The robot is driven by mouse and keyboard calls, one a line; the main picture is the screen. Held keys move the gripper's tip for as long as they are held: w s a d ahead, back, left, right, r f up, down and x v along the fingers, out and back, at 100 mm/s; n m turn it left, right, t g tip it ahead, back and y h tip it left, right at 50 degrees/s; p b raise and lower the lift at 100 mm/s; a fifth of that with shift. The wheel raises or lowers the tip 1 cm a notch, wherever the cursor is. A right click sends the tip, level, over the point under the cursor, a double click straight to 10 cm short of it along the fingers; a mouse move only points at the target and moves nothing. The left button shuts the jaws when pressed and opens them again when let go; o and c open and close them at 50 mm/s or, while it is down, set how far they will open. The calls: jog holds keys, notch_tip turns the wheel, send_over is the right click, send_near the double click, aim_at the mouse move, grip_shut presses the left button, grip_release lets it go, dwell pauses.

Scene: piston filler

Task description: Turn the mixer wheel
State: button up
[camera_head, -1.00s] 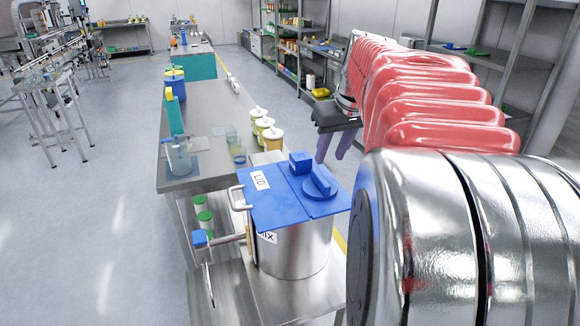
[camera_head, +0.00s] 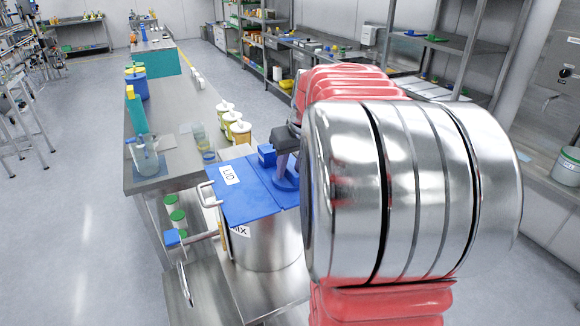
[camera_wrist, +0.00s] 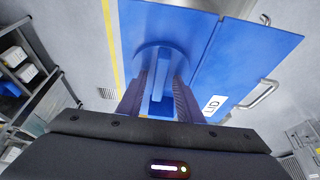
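The mixer wheel (camera_head: 287,184) is a round blue disc with a raised bar, set on the blue lid of the steel mixer pot (camera_head: 268,243). In the wrist view the wheel (camera_wrist: 150,55) is straight ahead, and its bar (camera_wrist: 160,78) stands between my fingers. My gripper (camera_head: 283,160) is over the wheel from above, with its fingers reaching down on either side of the bar. In the wrist view my gripper (camera_wrist: 163,82) looks open, with narrow gaps beside the bar. The fingertips' contact is hard to see, and my arm hides the wheel's right side in the head view.
The lid (camera_head: 240,190) carries a LID label and a metal handle (camera_head: 208,195) at its left. A blue-ended lever (camera_head: 175,237) sticks out left of the pot. Yellow containers (camera_head: 240,131) stand behind it. A long steel bench (camera_head: 165,180) runs away at the left. Shelves stand at the back right.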

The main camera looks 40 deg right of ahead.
jog(key=shift+c, duration=0.4)
grip_shut()
jog(key=shift+a, duration=0.1)
jog(key=shift+m, duration=0.5)
jog(key=m+h, duration=0.1)
jog(key=m, duration=0.1)
jog(key=m+h, duration=0.1)
jog(key=m, duration=0.1)
jog(key=shift+w+a+m+g, duration=0.1)
jog(key=shift+w+m+g, duration=0.05)
jog(key=shift+m+g, duration=0.2)
jog(key=m+g, duration=0.1)
jog(key=m, duration=0.2)
jog(key=m+g+h, duration=0.1)
jog(key=m, duration=0.2)
jog(key=shift+w+a, duration=0.15)
jog(key=shift+w, duration=0.05)
jog(key=m+g, duration=0.1)
jog(key=m, duration=0.1)
jog(key=m+g, duration=0.1)
jog(key=m, duration=0.1)
jog(key=m+g, duration=0.1)
jog(key=m, duration=0.2)
jog(key=shift+w, duration=0.25)
jog(key=m+g, duration=0.1)
jog(key=m, duration=0.2)
jog(key=m+g+y, duration=0.1)
jog(key=m, duration=0.2)
jog(key=shift+w, duration=0.15)
